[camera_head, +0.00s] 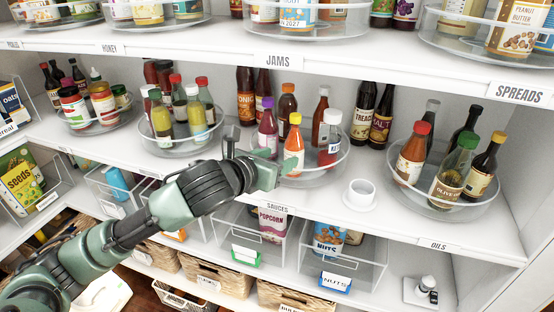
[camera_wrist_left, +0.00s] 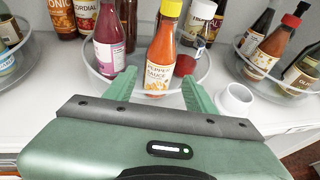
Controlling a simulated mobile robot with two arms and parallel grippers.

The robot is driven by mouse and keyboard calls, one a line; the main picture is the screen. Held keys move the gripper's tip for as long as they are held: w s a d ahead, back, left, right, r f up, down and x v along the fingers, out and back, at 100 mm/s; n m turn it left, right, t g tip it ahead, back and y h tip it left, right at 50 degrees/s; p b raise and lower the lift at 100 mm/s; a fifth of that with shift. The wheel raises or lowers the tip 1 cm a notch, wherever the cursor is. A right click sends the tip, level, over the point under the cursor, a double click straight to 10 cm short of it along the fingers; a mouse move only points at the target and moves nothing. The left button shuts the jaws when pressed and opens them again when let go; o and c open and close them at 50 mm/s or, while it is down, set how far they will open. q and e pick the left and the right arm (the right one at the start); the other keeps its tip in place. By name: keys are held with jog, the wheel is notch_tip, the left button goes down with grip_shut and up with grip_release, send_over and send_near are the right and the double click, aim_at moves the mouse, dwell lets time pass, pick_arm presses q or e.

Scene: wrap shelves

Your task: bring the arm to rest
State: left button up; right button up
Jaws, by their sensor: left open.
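My left arm comes in from the left in the head view. Its gripper (camera_head: 266,166) is at the front of the sauces turntable (camera_head: 322,178). In the left wrist view the two green fingers (camera_wrist_left: 159,92) are spread apart with nothing held. An orange pepper sauce bottle with a yellow cap (camera_wrist_left: 161,50) stands upright on the turntable, just beyond and between the fingertips in the picture. It also shows in the head view (camera_head: 293,150). Whether a finger touches the turntable rim I cannot tell. My right gripper is in neither view.
A purple bottle (camera_head: 268,135) stands left of the sauce bottle. A white cup (camera_head: 359,194) stands on the shelf right of the turntable. The oils turntable (camera_head: 440,198) is farther right. The jams shelf (camera_head: 330,55) hangs above, and clear bins (camera_head: 340,262) stand below.

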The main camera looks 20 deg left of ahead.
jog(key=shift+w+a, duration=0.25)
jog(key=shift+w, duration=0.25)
